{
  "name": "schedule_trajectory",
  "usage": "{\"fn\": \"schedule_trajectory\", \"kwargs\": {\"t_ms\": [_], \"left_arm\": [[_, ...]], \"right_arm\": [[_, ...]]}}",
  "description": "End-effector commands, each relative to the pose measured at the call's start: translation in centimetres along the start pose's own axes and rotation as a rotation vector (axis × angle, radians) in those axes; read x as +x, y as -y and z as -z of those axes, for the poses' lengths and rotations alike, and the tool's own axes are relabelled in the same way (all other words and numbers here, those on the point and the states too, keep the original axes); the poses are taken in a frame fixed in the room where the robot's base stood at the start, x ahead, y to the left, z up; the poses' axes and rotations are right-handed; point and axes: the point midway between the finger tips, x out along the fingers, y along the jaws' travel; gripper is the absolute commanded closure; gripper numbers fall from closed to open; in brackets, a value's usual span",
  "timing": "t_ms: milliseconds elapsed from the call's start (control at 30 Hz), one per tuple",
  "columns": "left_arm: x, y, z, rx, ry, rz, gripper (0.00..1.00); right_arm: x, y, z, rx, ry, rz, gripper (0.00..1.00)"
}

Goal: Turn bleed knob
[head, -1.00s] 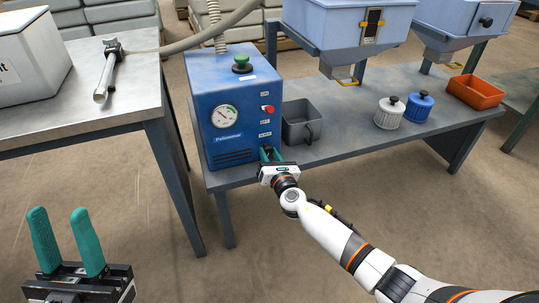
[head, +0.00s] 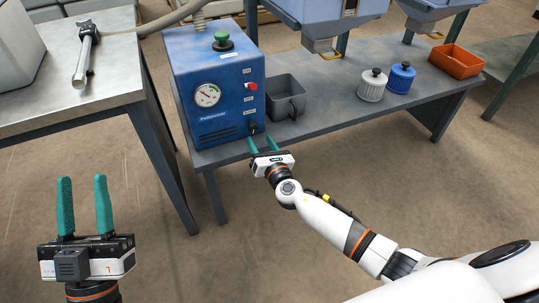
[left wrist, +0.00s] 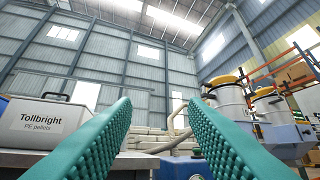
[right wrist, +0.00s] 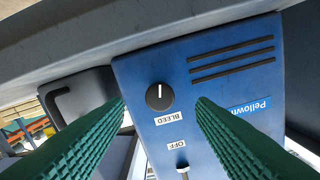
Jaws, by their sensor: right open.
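The bleed knob (right wrist: 160,97) is a black round knob with a white pointer line, on the front of the blue Pelloway-type unit (right wrist: 225,75), beside a "BLEED" label (right wrist: 169,119). In the head view the knob (head: 253,127) is small, at the lower right of the unit's front (head: 221,110). My right gripper (head: 262,143) is open, its green fingers pointing at the knob. In the right wrist view its fingers (right wrist: 160,105) lie on either side of the knob, apart from it. My left gripper (head: 84,205) is open and empty, low at the left; its fingers also show in the left wrist view (left wrist: 165,110).
The unit has a gauge (head: 207,95), a red knob (head: 252,86) and a green button (head: 222,40). A grey bin (head: 285,98) stands right of it on the bench, with white (head: 372,86) and blue (head: 400,78) filters and an orange tray (head: 456,62). The left table (head: 60,80) holds a metal tool.

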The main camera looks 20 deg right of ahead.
Motion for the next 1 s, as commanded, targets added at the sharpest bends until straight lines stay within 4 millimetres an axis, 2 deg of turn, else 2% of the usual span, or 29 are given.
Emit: {"fn": "schedule_trajectory", "kwargs": {"t_ms": [33, 200, 333, 500, 1000], "left_arm": [[0.2, -0.1, 0.6, 0.003, -0.054, -0.002, 0.60], [-0.1, -0.5, 3.0, 0.010, -0.214, -0.009, 0.60], [-0.5, -0.6, 4.0, 0.012, -0.279, -0.012, 0.60], [-0.7, -0.7, 4.5, 0.014, -0.311, -0.014, 0.60], [-0.7, -0.7, 4.5, 0.014, -0.312, -0.014, 0.60]], "right_arm": [[-1.1, 0.0, 0.1, -0.001, 0.003, 0.000, 0.49], [-4.2, 0.0, 0.0, 0.000, 0.003, 0.000, 0.49], [-5.8, 0.0, -0.1, -0.001, 0.003, 0.000, 0.49], [-6.6, 0.0, -0.1, 0.000, 0.001, -0.001, 0.49], [-6.6, 0.1, -0.1, 0.011, 0.003, 0.001, 0.49]]}}
